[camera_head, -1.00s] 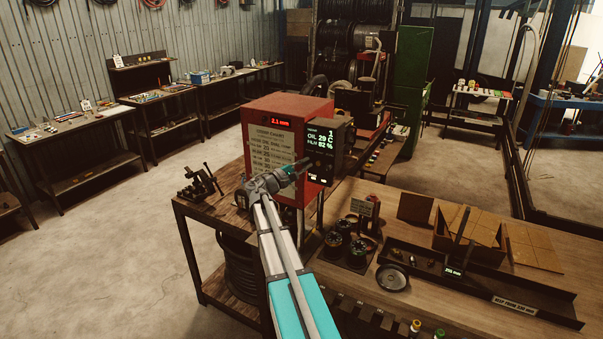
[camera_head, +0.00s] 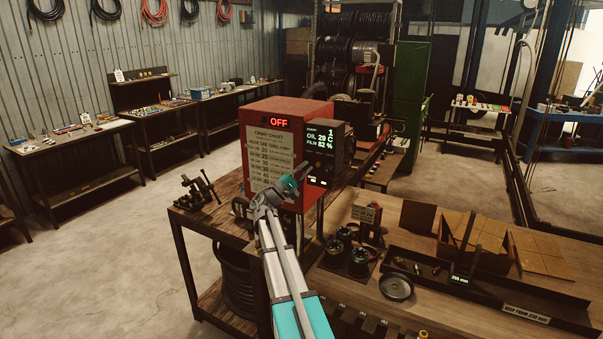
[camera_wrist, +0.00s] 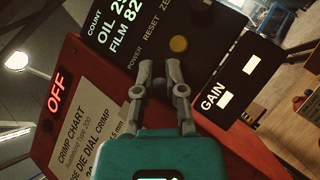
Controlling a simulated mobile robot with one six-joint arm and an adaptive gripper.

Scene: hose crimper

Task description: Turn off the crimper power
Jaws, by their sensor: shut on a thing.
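The red crimper (camera_head: 286,108) stands on a wooden cart, with a crimp chart (camera_head: 268,158) on its front. Its red display (camera_head: 279,124) reads OFF, and it reads OFF in the wrist view too (camera_wrist: 56,92). The black control panel (camera_head: 328,153) on its right side is lit with count, oil and film readings. My gripper (camera_head: 303,170) is at the lower left of this panel. In the wrist view its fingertips (camera_wrist: 159,68) are closed together by the POWER label, shut on the power switch, which they hide. A round amber button (camera_wrist: 179,44) shows beside them.
A small vise-like tool (camera_head: 197,191) sits on the cart to the left. On the bench at right are dies (camera_head: 345,238), a round metal disc (camera_head: 396,287) and a long black tray (camera_head: 490,295). Floor at left is clear.

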